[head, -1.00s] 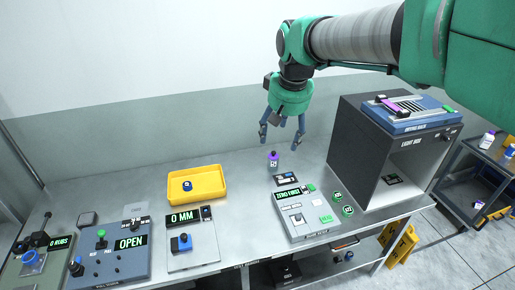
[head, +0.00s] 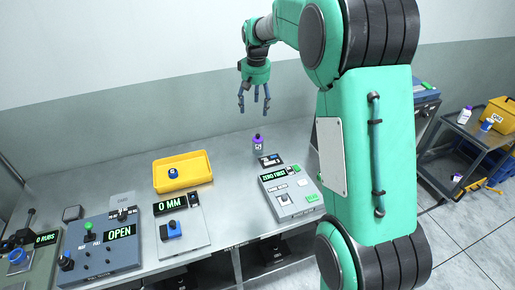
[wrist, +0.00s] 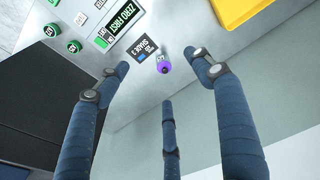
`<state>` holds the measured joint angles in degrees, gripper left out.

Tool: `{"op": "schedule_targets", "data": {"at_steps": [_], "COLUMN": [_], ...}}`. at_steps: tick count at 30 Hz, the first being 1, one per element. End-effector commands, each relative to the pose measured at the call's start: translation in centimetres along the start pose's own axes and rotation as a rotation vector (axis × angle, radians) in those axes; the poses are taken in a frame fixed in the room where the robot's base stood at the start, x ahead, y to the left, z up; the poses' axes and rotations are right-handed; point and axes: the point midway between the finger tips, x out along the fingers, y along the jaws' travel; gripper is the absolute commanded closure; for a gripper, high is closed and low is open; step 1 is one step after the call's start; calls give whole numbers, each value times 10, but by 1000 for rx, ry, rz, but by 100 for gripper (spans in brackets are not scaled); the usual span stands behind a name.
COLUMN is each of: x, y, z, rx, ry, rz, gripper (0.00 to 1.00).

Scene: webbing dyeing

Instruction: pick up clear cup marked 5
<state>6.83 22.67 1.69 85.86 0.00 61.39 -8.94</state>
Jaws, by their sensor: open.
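I cannot make out a clear cup marked 5 in either view. My gripper (head: 254,106) is open and empty, pointing down above the back of the steel bench. Its three blue fingers also show spread in the wrist view (wrist: 163,75). A small bottle with a purple cap (head: 257,142) stands on the bench below the gripper, apart from it. In the wrist view the purple cap (wrist: 166,68) appears between the fingertips. My arm hides part of the right side of the bench.
A yellow tray (head: 209,177) holds a blue-topped item. A ZERO FIRST device (head: 291,198), a 0 MM device (head: 183,233) and an OPEN panel (head: 97,251) line the bench front. A cart (head: 457,128) with bottles and a yellow bin stands at right.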

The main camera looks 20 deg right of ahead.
Motion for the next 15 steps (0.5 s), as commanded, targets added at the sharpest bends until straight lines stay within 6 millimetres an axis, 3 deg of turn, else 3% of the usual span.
{"op": "schedule_targets", "data": {"at_steps": [6,15], "x": [54,132], "y": [17,39], "z": [-36,-75], "rx": [-3,-9], "ry": [-39,-88], "rz": [-5,-12], "gripper": [34,34]}}
